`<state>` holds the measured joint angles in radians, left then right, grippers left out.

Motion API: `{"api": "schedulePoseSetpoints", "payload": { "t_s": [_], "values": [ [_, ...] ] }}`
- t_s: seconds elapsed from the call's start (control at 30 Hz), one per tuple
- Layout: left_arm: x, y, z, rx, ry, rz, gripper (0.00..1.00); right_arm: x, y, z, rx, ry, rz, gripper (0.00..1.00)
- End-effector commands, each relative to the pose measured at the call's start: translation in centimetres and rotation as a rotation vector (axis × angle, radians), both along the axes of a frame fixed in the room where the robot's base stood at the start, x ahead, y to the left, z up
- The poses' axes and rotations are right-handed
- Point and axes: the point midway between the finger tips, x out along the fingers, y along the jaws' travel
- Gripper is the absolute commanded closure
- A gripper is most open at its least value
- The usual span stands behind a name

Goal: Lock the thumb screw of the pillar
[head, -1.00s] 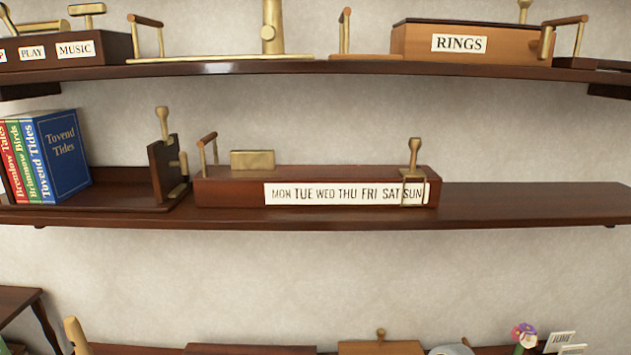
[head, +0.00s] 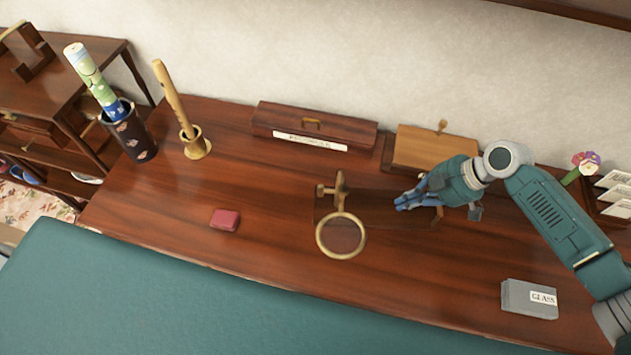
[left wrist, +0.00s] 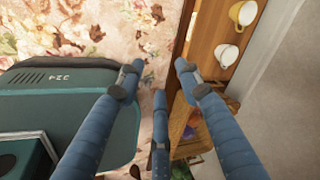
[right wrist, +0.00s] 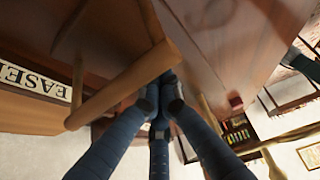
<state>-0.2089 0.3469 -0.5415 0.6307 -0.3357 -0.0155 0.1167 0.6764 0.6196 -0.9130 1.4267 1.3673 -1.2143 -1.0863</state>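A brass pillar (head: 341,190) stands on a dark board (head: 375,202) on the desk. A brass thumb screw (head: 322,190) sticks out at its left, and a round brass-rimmed ring (head: 340,236) is at its front. My right gripper (head: 398,202) is to the right of the pillar, apart from it in the picture, with fingers pointing left. In the right wrist view its fingers are close together beside a wooden bar (right wrist: 120,88); whether they hold it is unclear. In the left wrist view my left gripper (left wrist: 157,80) has its fingers apart and empty.
A red block (head: 225,220) and a grey box (head: 529,298) lie on the desk. Long and tan boxes (head: 315,127) (head: 430,147) stand behind. A brass holder (head: 196,147) and dark pot (head: 133,138) are at left. Free desk lies in front of the ring.

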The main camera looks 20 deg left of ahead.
Motion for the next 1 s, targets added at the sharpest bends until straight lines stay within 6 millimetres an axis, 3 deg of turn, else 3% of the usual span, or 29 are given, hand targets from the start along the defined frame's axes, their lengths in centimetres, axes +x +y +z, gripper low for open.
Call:
{"api": "schedulePoseSetpoints", "payload": {
  "t_s": [0.03,0.1,0.23,0.33,0.43,0.53,0.63,0.8,1.0],
  "values": [
    [1.7,2.0,0.9,0.02,-0.027,-0.147,0.65,-0.5,-0.1,-0.6,-0.008,0.011,0.002,1.0],
    [3.2,2.8,2.0,0.009,-0.051,-0.333,0.65,-0.5,-0.1,-0.6,-0.008,0.012,0.003,1.0],
    [4.1,1.6,4.7,-0.103,-0.062,-0.631,0.65,-0.5,-0.1,-0.6,-0.008,0.012,0.003,1.0],
    [2.5,-1.2,7.6,-0.274,-0.029,-0.808,0.65,-0.5,-0.1,-0.6,-0.007,0.013,0.003,1.0],
    [-0.8,-4.6,12.0,-0.508,0.051,-0.894,0.65,-0.5,-0.1,-0.7,-0.008,0.013,0.003,1.0],
    [-3.9,-9.4,18.6,-0.803,0.17,-0.815,0.65,-0.6,-0.1,-0.7,-0.008,0.013,0.003,1.0],
    [-4.3,-14.3,25.0,-1.054,0.276,-0.605,0.65,-0.6,-0.1,-0.7,-0.008,0.014,0.004,1.0],
    [-2.0,-20.5,34.9,-1.391,0.454,-0.24,0.65,-0.6,-0.1,-0.7,-0.008,0.014,0.004,1.0],
    [2.2,-23.8,44.9,-1.664,0.649,0.059,0.65,-0.6,-0.1,-0.7,-0.008,0.015,0.004,1.0]
  ]
}}
